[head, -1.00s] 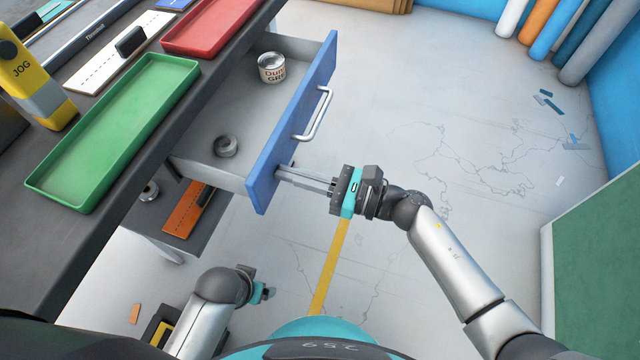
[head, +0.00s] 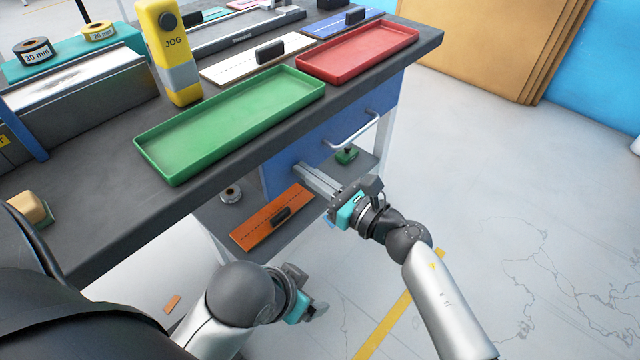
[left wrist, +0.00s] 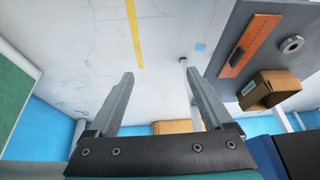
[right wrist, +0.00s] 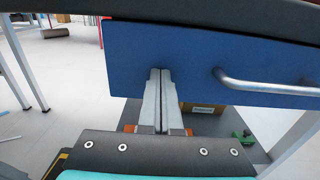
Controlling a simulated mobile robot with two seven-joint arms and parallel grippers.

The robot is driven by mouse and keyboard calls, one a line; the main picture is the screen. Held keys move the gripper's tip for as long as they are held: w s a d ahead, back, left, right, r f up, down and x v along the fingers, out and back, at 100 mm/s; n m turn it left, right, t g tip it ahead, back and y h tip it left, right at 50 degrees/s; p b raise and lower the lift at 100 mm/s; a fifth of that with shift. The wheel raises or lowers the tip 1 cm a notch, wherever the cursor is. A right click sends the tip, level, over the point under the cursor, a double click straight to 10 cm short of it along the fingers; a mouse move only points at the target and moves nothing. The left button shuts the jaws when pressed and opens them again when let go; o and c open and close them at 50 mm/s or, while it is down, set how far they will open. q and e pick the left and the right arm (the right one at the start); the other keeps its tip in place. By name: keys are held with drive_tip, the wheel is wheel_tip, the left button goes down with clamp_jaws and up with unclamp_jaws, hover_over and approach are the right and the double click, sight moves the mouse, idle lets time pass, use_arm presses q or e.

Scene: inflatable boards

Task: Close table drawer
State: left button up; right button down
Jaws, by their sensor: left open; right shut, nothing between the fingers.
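The blue drawer front (head: 310,152) sits under the table top (head: 90,225), and in the head view it looks flush with the table, with no drawer inside showing. Its silver handle (head: 357,131) is on the front, and also shows in the right wrist view (right wrist: 265,87). My right gripper (head: 304,172) is shut and empty, its fingertips at the drawer front to the left of the handle; the right wrist view shows the fingertips (right wrist: 160,74) against or very near the blue panel (right wrist: 175,45). My left gripper (head: 316,307) is open and empty, low beside the table.
A green tray (head: 235,120) and a red tray (head: 360,52) lie on the table top near its edge. A lower shelf holds an orange plate (head: 262,222) and a tape roll (head: 231,193). A cardboard box (left wrist: 270,90) shows in the left wrist view. The floor at right is clear.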

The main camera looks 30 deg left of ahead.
use_arm(q)
drive_tip(key=shift+w+d+f+t, duration=0.2)
drive_tip(key=shift+w+d+t, duration=0.35)
drive_tip(key=shift+d, duration=0.15)
use_arm(e)
drive_tip(key=shift+a+r, duration=0.1)
drive_tip(key=shift+a, duration=0.3)
drive_tip(key=shift+w, duration=0.1)
